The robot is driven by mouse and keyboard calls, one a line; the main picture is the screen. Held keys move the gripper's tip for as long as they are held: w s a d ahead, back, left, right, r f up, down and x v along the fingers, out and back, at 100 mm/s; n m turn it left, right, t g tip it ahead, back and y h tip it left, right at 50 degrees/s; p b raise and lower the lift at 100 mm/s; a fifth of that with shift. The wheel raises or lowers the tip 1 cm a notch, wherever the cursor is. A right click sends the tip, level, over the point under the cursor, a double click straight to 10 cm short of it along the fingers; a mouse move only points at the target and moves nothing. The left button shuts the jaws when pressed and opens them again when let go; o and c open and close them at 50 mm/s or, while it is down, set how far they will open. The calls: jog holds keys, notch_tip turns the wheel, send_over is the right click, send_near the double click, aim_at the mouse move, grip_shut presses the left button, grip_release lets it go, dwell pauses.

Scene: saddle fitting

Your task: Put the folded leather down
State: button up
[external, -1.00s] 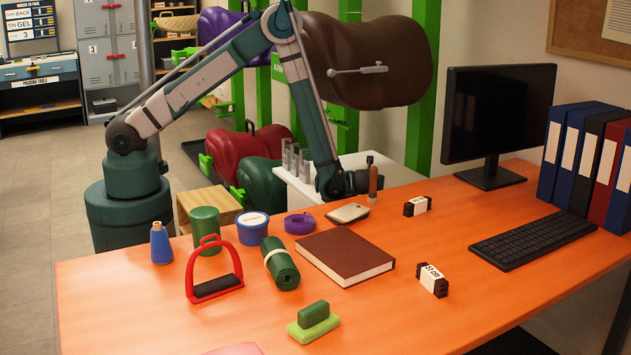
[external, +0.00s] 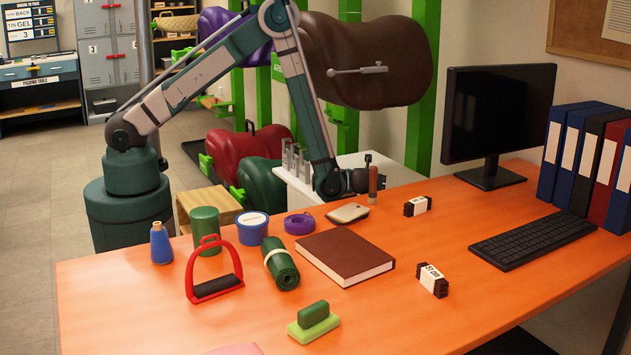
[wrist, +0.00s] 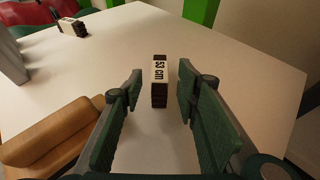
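The fingers are open and do not appear to touch the leather. In the external view my gripper (external: 360,180) is low over the white side table (external: 300,186) behind the orange desk. The leather between the fingers cannot be made out there.
Another banded leather (wrist: 73,27) lies at upper left in the wrist view, and a tan wooden object (wrist: 50,135) is close at lower left. Metal uprights (external: 293,160) stand left of my arm.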

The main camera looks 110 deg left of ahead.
jog(key=shift+p+v, duration=0.3)
jog(key=shift+v, duration=1.4)
jog(key=shift+r, duration=0.1)
